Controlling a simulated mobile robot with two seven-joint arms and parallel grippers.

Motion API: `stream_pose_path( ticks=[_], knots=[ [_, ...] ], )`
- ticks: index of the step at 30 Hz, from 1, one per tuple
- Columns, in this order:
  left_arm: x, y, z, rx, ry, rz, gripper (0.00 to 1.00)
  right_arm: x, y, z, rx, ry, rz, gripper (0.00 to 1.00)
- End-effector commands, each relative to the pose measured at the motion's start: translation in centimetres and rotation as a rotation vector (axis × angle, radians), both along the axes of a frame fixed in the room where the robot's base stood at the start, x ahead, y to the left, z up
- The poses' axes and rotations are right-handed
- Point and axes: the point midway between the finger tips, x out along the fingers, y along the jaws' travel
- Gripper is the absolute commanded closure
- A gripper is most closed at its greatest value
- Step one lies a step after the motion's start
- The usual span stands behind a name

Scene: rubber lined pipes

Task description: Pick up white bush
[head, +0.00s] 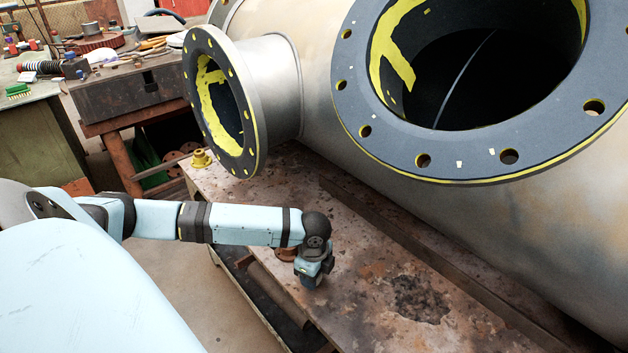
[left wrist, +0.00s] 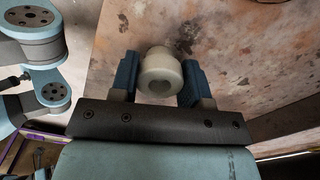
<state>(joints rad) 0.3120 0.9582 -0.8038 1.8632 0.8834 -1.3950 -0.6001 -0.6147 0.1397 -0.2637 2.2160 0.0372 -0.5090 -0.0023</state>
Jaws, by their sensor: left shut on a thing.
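The white bush (left wrist: 160,70) is a short white cylinder with a round hole in its end. In the left wrist view it sits between the two blue fingers of my left gripper (left wrist: 159,80), which is shut on it. In the head view my left gripper (head: 313,276) points down over the near edge of the rusty tabletop and hides the bush. I cannot tell whether the bush touches the tabletop. My right gripper is not in view.
The stained table (head: 375,270) carries a large flanged pipe (head: 310,90) behind my gripper. A yellow flanged bush (head: 201,158) stands at the table's far left corner. A brown round part (head: 286,254) lies beside my gripper. A cluttered workbench (head: 130,85) is at the back left.

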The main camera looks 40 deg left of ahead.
Motion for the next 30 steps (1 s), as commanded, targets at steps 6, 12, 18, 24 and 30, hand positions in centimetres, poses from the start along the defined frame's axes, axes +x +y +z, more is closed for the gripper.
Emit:
stream_pose_path(
  ticks=[6, 12, 18, 24, 30],
  knots=[
    [0.0, 0.0, 0.4, 0.0, -0.001, 0.0, 0.82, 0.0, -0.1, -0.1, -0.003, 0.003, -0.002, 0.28],
    [0.1, 0.1, 3.7, 0.001, -0.004, 0.0, 0.82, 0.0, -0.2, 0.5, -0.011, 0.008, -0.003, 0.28],
    [0.1, 0.0, 9.5, 0.0, -0.005, -0.001, 0.82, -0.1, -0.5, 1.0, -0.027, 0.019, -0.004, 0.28],
    [0.1, 0.0, 14.9, -0.001, -0.004, -0.001, 0.82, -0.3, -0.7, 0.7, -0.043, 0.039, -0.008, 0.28],
    [0.1, 0.0, 18.5, 0.001, -0.002, 0.001, 0.82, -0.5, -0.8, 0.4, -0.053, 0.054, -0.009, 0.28]
  ],
)
